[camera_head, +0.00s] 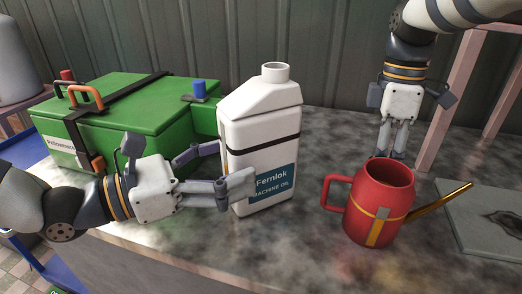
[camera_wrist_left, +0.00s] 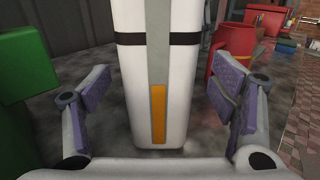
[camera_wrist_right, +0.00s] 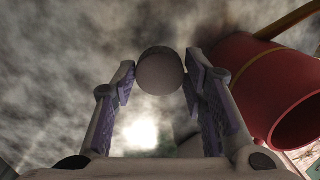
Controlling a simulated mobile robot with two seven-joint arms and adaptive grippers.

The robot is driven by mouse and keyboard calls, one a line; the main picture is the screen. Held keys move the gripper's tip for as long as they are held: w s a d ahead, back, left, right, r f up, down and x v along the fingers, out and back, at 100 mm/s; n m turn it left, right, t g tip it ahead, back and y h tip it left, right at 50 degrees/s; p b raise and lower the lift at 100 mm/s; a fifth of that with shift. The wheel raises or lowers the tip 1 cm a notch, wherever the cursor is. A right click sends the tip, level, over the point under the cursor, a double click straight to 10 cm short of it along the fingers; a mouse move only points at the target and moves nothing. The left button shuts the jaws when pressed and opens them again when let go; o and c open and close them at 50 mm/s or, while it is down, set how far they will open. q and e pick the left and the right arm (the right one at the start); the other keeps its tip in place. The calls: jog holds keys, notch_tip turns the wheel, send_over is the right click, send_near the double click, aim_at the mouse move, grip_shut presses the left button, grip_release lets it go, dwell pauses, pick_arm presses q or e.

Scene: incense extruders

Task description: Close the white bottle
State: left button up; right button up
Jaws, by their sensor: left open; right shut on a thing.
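The white bottle (camera_head: 262,140) stands upright on the grey worktop, with a black band, a blue Fernlok label and a bare neck (camera_head: 275,72) with no cap on it. My left gripper (camera_head: 236,168) is open, its fingers on either side of the bottle's body. The left wrist view shows the bottle (camera_wrist_left: 150,90) between the fingers, with gaps on both sides. My right gripper (camera_head: 391,154) points down behind the red can. In the right wrist view it is shut on a round, grey, cap-like piece (camera_wrist_right: 160,72). That piece is hard to make out in the head view.
A red watering can (camera_head: 378,205) with a brass spout stands right of the bottle, near my right gripper. A green box (camera_head: 130,115) stands at the left, with a blue knob (camera_head: 199,90) at its right side. A grey slab (camera_head: 490,220) lies at the far right.

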aim_at(261, 150)
pick_arm(q)
jog(key=shift+w+d+r, duration=0.1)
jog(key=shift+d, duration=0.2)
jog(key=x, duration=0.5)
jog(key=shift+w+d+r, duration=0.15)
pick_arm(e)
jog(key=shift+f, duration=0.35)
